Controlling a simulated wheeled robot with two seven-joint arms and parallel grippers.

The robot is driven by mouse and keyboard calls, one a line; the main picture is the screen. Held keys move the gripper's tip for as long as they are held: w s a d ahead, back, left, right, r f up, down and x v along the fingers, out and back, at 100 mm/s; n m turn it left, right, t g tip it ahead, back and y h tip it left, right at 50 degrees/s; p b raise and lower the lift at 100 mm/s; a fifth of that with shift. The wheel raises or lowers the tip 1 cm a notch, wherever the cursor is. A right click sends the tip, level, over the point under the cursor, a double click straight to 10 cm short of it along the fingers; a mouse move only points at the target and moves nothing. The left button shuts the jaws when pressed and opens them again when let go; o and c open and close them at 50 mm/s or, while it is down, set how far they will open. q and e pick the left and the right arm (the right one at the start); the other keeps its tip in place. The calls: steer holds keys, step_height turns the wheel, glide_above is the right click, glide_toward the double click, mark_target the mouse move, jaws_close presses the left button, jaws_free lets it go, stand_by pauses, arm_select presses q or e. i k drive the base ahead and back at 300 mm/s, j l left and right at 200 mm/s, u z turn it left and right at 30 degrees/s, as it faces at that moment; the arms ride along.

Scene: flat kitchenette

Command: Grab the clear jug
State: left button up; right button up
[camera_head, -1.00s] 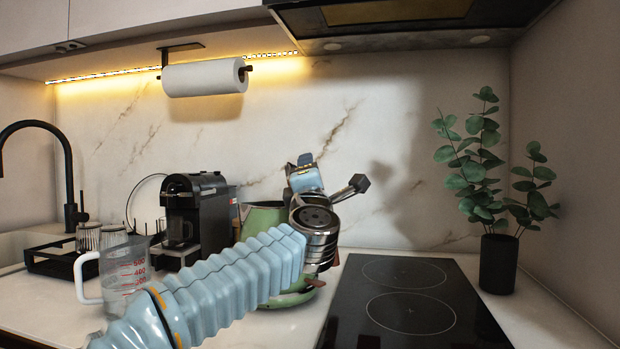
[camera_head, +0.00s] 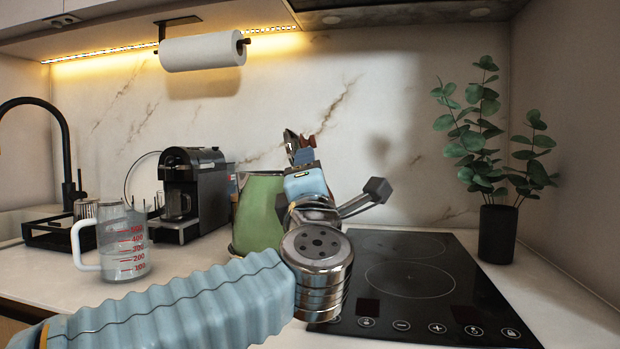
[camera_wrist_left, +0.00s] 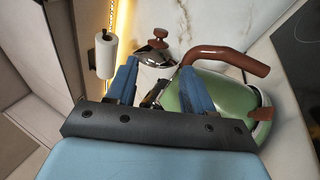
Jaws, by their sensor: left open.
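The clear jug (camera_head: 128,248), with red measuring marks and a white handle on its left side, stands upright on the counter at the left of the head view. My left gripper (camera_head: 299,150) is raised well to the right of the jug, in front of the green kettle (camera_head: 261,215). It is open. In the left wrist view its two blue fingers (camera_wrist_left: 158,85) point toward the kettle (camera_wrist_left: 215,102) with its brown handle and shiny lid. I cannot tell whether they touch it. The jug is not in the wrist view. My right gripper is not in view.
A coffee machine (camera_head: 196,190) stands behind and right of the jug. A black rack (camera_head: 50,232) with glassware is at the left by the sink. A black hob (camera_head: 425,285) lies at the right, with a potted plant (camera_head: 497,235) beyond it.

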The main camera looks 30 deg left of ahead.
mark_target(122, 234)
steer(key=k, duration=1.5)
